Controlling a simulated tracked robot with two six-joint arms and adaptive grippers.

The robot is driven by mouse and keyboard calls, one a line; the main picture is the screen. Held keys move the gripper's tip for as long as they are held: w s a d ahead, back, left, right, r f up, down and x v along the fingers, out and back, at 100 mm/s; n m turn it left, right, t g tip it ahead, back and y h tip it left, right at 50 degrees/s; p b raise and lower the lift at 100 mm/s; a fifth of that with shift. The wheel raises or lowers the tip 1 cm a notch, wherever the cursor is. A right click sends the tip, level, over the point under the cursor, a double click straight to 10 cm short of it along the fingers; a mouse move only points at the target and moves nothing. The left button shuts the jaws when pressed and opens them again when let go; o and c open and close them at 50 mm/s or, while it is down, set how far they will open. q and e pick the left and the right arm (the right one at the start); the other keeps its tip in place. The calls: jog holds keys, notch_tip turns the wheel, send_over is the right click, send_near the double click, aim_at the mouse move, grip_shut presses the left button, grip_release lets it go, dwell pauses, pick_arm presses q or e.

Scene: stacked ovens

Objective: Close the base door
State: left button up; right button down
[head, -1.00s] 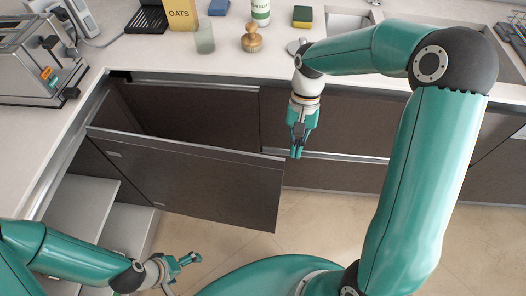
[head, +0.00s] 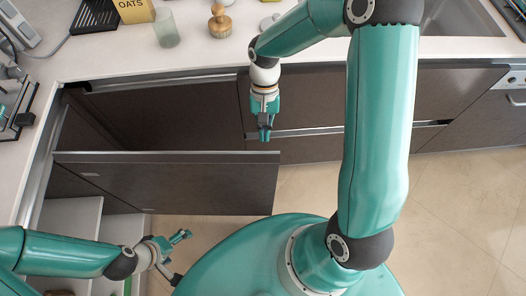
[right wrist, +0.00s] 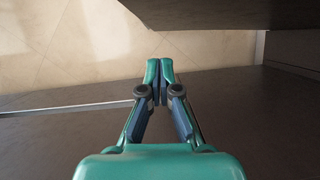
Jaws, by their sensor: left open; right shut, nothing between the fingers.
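The base door (head: 175,185), a dark brown panel with a metal-trimmed top edge, stands open away from the cabinet front below the counter; the dark cabinet interior (head: 160,115) shows behind it. My right gripper (head: 265,136) is shut and empty, pointing down just behind the door's top edge near its right end. I cannot tell whether it touches the door. In the right wrist view its closed fingertips (right wrist: 158,66) show against dark panels and floor. My left gripper (head: 182,238) is open and empty, low in front of the door's lower left part.
The counter (head: 120,62) above holds an oats box (head: 134,10), a glass (head: 166,28) and a wooden-handled brush (head: 220,22). More closed cabinet fronts (head: 455,95) lie to the right. Pale steps or shelves (head: 65,220) stand at lower left. Floor (head: 450,200) is clear at right.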

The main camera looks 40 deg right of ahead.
aim_at(264, 154)
jog(key=shift+s+a+f+p, duration=0.1)
jog(key=shift+s+a+f, duration=0.4)
jog(key=shift+s, duration=0.2)
jog(key=shift+s+a+f+p, duration=0.15)
jog(key=shift+s+a+f, duration=0.35)
jog(key=shift+s, duration=0.2)
jog(key=shift+s+a+f+p, duration=0.1)
jog(key=shift+s+a+f, duration=0.3)
jog(key=shift+s+a, duration=0.25)
jog(key=shift+d, duration=0.1)
